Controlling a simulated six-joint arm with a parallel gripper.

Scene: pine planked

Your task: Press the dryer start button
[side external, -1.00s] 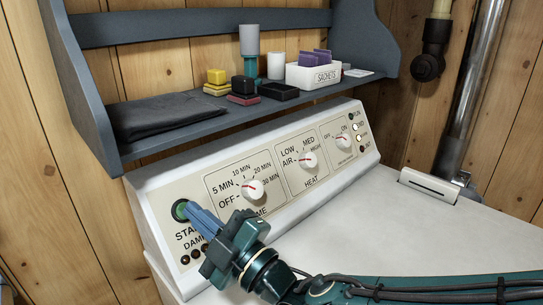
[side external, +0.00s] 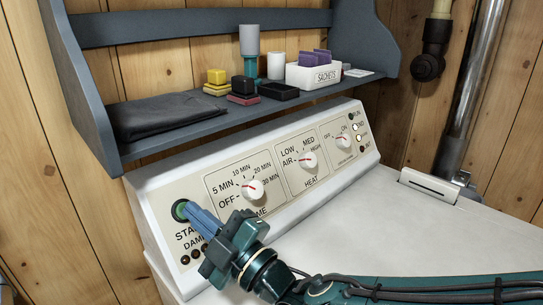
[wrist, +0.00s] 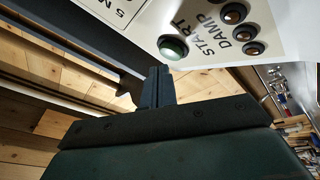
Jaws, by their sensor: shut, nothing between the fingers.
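The dryer start button (side external: 180,210) is a round green button at the left end of the dryer's sloped control panel (side external: 160,195). In the wrist view the start button (wrist: 173,46) shows beside the word START, just beyond the fingertips. My gripper (side external: 193,212) is shut and empty, its blue fingers pointing at the button. In the side view the fingertips overlap the button's lower right edge. In the wrist view my gripper (wrist: 158,72) looks close to the button; I cannot tell whether it touches. Whether the button is pushed in is not clear.
The time knob (side external: 253,188), heat knob (side external: 309,160) and on-off knob (side external: 343,142) sit further right on the panel. A blue-grey shelf (side external: 200,130) overhangs it, holding a dark folded cloth (side external: 162,117) and a sachet box (side external: 313,75). The white dryer top (side external: 370,220) is largely clear.

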